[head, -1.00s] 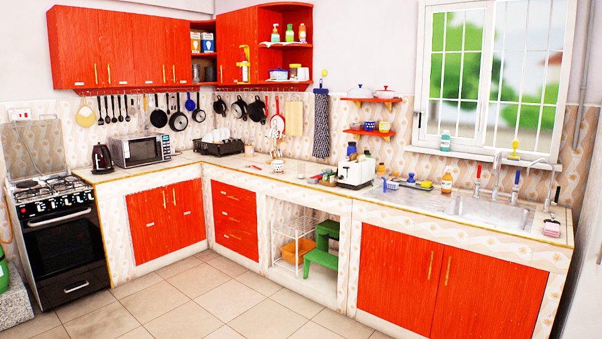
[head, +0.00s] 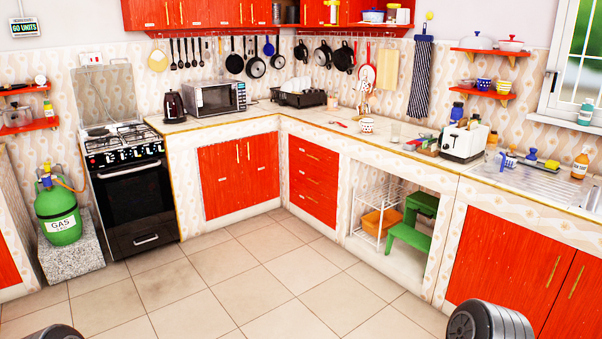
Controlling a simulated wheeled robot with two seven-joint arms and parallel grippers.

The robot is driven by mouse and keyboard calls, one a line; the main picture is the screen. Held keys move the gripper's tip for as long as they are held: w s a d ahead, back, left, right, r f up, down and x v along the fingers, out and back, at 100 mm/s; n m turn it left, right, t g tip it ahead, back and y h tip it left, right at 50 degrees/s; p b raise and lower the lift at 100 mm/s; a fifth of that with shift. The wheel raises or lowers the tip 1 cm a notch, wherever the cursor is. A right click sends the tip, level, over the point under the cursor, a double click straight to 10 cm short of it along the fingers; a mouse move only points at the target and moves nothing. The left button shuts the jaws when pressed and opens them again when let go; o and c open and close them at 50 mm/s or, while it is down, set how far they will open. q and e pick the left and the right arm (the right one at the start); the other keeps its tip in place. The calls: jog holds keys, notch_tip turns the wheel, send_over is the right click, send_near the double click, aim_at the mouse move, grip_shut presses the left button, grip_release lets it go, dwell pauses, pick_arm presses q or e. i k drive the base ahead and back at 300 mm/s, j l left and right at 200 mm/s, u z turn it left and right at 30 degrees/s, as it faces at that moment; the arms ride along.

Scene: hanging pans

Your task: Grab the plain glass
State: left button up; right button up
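A small, clear, plain glass (head: 396,131) appears to stand on the counter, right of the patterned utensil pot and left of the toaster. It is faint and small, so its details are hard to tell. Neither of my grippers shows in the head view. Only grey rounded parts of my own body show at the bottom left and bottom right edges, far from the glass.
A patterned pot with wooden utensils (head: 367,125) and a white toaster (head: 463,141) stand on the counter (head: 328,116). A green step stool (head: 412,226) is in the open bay below. The tiled floor (head: 250,285) is clear. A green gas cylinder (head: 58,214) stands at left.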

aim_at(396, 126)
jog(key=i, duration=3.1)
jog(key=i+z, duration=0.25)
jog(key=i, duration=0.25)
jog(key=i+j+z, duration=0.2)
jog(key=i, duration=0.25)
jog(key=i+j+z, duration=0.25)
jog(key=i, duration=0.2)
